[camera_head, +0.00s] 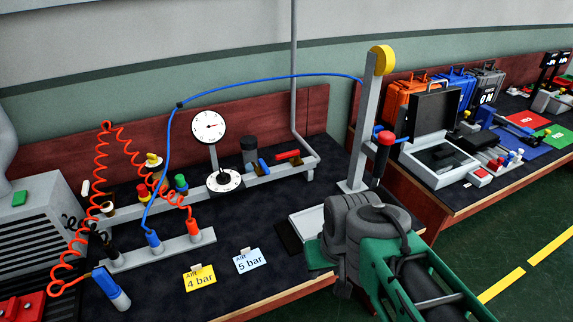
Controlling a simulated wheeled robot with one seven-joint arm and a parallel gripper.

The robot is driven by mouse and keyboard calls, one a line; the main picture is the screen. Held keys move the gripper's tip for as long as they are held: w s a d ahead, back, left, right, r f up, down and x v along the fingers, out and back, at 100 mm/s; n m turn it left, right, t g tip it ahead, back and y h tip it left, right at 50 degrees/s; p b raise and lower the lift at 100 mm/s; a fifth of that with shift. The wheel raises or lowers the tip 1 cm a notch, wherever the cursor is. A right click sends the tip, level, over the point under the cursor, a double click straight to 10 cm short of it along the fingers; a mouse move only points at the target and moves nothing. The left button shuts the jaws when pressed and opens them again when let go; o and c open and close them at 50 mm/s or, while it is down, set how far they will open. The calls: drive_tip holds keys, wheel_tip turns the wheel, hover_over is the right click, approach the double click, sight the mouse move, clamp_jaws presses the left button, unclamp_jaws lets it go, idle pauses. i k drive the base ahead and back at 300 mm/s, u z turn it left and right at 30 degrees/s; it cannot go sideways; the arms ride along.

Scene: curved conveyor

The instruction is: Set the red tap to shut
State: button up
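The red tap (288,155) is on the grey pipe (300,167) at the back right of the near bench. Its red handle looks roughly in line with the pipe; its exact angle is hard to tell at this size. A blue tap (263,165) sits just left of it on the same pipe, by a dark cylinder. My green and grey arm reaches in from the lower right, with its grey joint in front of the bench. The arm is well to the right of and nearer than the red tap, and apart from it. My gripper's fingers do not show.
A grey post (362,130) with a yellow top (382,59) and a red-topped black tool (384,145) stands right of the taps. A blue hose (270,77) arches above. A dial gauge (208,126) stands left. Yellow (201,280) and blue (252,262) pressure cards lie in front.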

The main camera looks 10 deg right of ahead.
sight(295, 153)
drive_tip(key=z, duration=0.7)
drive_tip(key=i, duration=0.55)
drive_tip(key=u, duration=1.15)
drive_tip(key=i, duration=0.5)
drive_tip(key=u, duration=0.05)
